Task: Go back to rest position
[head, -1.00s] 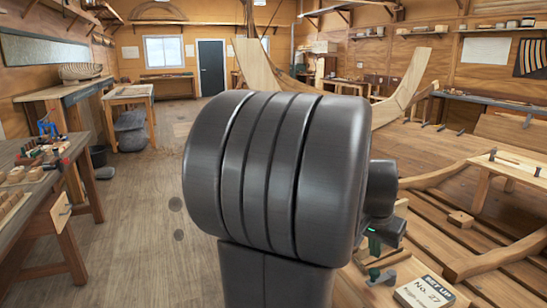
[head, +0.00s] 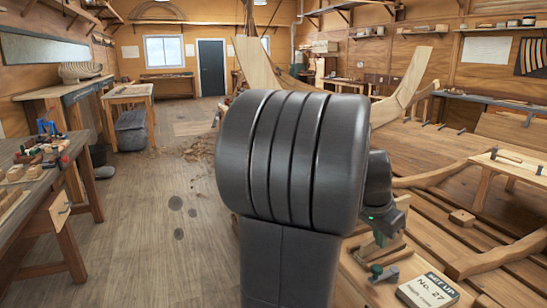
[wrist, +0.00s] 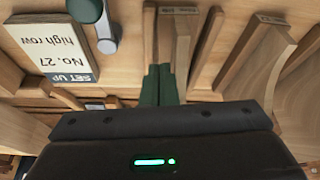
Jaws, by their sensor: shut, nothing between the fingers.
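My gripper (wrist: 158,72) shows in the wrist view with its two green fingers together and nothing between them. It points at a wooden surface with several upright wooden pieces around it. In the head view my gripper (head: 380,239) hangs at the right, beyond my large dark arm link, partly hidden and small. It is above the planked wooden surface, near a card. Whether the fingers touch any wooden piece is unclear.
A "SET UP No. 27" card (head: 432,291) lies at lower right; it also shows in the wrist view (wrist: 52,52). A green-and-grey tool (head: 381,275) is beside it. A tool bench (head: 75,150) stands left.

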